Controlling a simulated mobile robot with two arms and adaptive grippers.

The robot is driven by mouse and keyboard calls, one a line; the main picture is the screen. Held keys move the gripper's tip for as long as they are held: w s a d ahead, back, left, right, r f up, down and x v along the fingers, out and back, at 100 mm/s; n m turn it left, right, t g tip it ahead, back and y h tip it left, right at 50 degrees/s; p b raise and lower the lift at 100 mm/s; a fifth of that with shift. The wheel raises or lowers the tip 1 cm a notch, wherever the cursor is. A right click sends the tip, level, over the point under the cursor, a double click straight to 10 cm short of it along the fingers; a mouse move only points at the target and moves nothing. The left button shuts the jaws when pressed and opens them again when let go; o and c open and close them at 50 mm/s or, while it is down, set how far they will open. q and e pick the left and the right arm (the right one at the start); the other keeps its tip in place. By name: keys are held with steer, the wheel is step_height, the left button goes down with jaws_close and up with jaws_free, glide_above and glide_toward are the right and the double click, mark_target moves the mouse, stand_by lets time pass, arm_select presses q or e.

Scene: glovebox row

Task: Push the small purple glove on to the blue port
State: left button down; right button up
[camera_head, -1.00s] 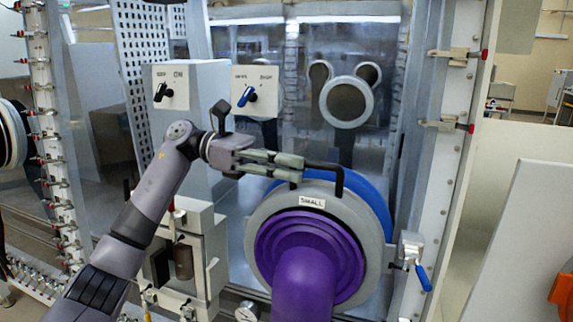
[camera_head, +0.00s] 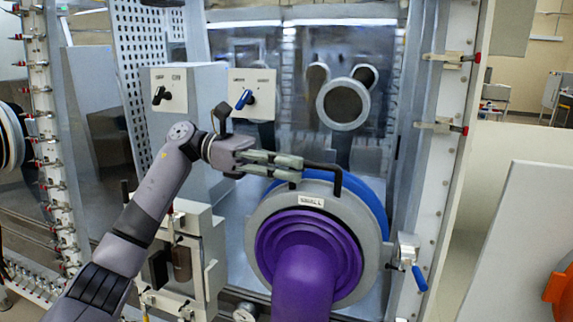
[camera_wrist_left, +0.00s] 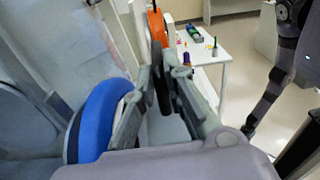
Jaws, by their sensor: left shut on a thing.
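The small purple glove (camera_head: 300,250) hangs from a grey ring (camera_head: 262,223) with a label on its top. The ring is in front of the blue port (camera_head: 374,199), whose blue rim shows above and to the right of it. I cannot tell whether ring and port touch. The blue rim also shows in the left wrist view (camera_wrist_left: 99,118). My left gripper (camera_head: 300,168) is shut on the black handle (camera_head: 325,167) at the top of the grey ring. My right gripper is not in view.
Two switch boxes (camera_head: 187,77) stand behind my left arm. A latch with a blue lever (camera_head: 418,278) is just right of the ring. A grey panel (camera_head: 515,265) stands at the right. A white table (camera_wrist_left: 205,45) with small items shows in the left wrist view.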

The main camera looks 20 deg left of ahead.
arm_select(q)
steer(key=shift+w+d+f+p, duration=0.1)
steer(key=shift+w+d+f, duration=0.05)
steer(key=shift+w, duration=0.5)
steer(key=shift+w+d+f+p, duration=0.15)
steer(key=shift+w+d+f, duration=0.05)
steer(key=shift+w, duration=0.4)
steer(key=shift+w+d+f+p, duration=0.1)
steer(key=shift+w+d+f, duration=0.05)
steer(key=shift+w, duration=0.5)
stand_by(0.7)
steer(key=shift+w+a+f, duration=0.1)
steer(key=shift+w+f, duration=0.05)
steer(key=shift+w, duration=0.4)
steer(key=shift+w+a+f, duration=0.15)
steer(key=shift+w+a, duration=0.2)
stand_by(0.7)
steer(key=c, duration=1.6)
jaws_free()
steer(key=shift+w+d, duration=0.1)
